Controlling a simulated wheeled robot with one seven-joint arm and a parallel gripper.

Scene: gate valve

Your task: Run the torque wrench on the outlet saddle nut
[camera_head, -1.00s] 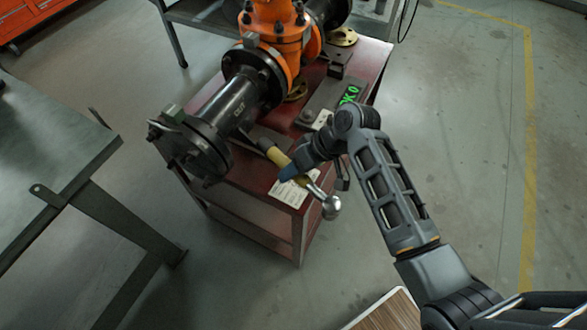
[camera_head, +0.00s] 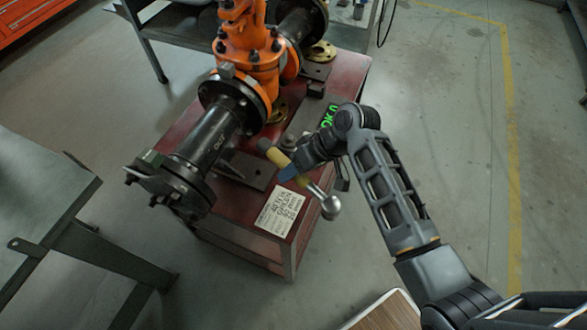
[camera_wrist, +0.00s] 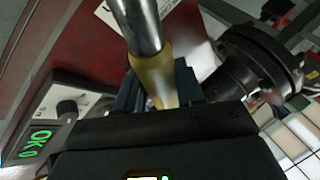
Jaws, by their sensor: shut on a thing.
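My gripper (camera_head: 292,172) is shut on the yellow handle of the torque wrench (camera_head: 331,207) and holds it over the red bench's right part. The wrench's silver round head points down and right, away from the valve. In the wrist view the yellow grip (camera_wrist: 152,76) sits between my fingers and the metal shaft runs up out of view. The black outlet pipe (camera_head: 208,146), marked OUT, lies left of my gripper, apart from it. A dark saddle plate (camera_head: 245,171) shows beneath the pipe. I cannot make out its nut clearly.
The orange valve body (camera_head: 250,55) rises behind. A box with a green OK 0 display (camera_head: 328,118) stands close behind my gripper. A printed sheet (camera_head: 280,210) lies on the red bench (camera_head: 225,222). A grey table (camera_head: 45,165) is at left; the right floor is clear.

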